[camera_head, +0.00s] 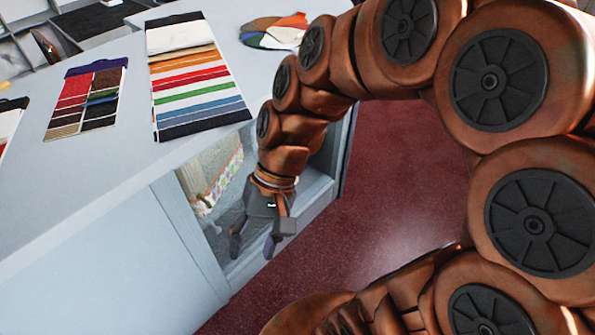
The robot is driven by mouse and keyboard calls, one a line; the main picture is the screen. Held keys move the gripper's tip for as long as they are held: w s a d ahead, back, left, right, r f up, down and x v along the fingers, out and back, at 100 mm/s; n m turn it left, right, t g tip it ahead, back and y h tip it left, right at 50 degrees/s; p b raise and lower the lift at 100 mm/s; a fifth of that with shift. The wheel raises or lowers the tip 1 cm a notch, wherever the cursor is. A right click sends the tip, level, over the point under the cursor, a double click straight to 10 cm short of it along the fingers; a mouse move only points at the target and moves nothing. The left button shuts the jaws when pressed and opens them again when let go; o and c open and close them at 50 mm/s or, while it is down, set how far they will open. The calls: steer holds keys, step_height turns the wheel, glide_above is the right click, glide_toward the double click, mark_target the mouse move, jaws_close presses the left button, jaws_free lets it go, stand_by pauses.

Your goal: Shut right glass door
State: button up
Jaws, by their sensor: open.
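My gripper (253,247) points down in front of the glass-fronted cabinet section under the pale counter. Its two dark fingers are apart, with nothing seen between them. A glass pane or opening (228,218) shows to the left of and behind the gripper, with patterned fabric (222,184) inside. A thin dark-edged upright panel (347,152) stands at the right end of the cabinet; I cannot tell whether it is the right glass door. My gripper and arm hide much of the cabinet front, so the door's angle and any contact with it cannot be told.
The pale counter (120,170) carries a large striped swatch card (190,85), a smaller swatch card (87,100) and a fan of coloured samples (275,30). Dark red floor (400,190) lies clear to the right of the cabinet. My arm fills the right side of the view.

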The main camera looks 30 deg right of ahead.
steer(key=w+f+m+t+y+b, duration=0.2)
steer(key=w+f+m+y+b, duration=0.25)
steer(key=w, duration=0.55)
steer(key=w+f+m+t+y+b, duration=0.35)
steer(key=w+b, duration=0.25)
steer(key=w, duration=0.4)
steer(key=w+d+f+m+t+y+b, duration=0.1)
steer(key=w+d+f+m+t+b, duration=0.5)
steer(key=w+d+f+m, duration=0.3)
steer(key=w+d+f+m+t+h+b, duration=0.2)
steer(key=d+f+m+t+h+b, duration=0.15)
steer(key=d+f, duration=0.45)
steer(key=w+d+f+m+t+h+b, duration=0.2)
steer(key=d+f+m, duration=0.3)
steer(key=d, duration=0.4)
steer(key=w+d+f+m+t+h+b, duration=0.2)
steer(key=w+d+f+m+t+h, duration=0.15)
steer(key=d+f, duration=0.45)
steer(key=shift+m+g, duration=0.3)
steer(key=shift+g, duration=0.15)
steer(key=shift+d+r+b+x, duration=0.1)
steer(key=shift+r+b+x, duration=0.2)
steer(key=shift+x, duration=0.75)
steer(key=shift+d+r+b+x, duration=0.1)
steer(key=shift+b+x, duration=0.35)
steer(key=shift+x, duration=0.65)
steer(key=shift+d+r+b+x, duration=0.1)
steer(key=shift+r+b+x, duration=0.2)
steer(key=shift+x, duration=0.75)
steer(key=shift+w, duration=0.1)
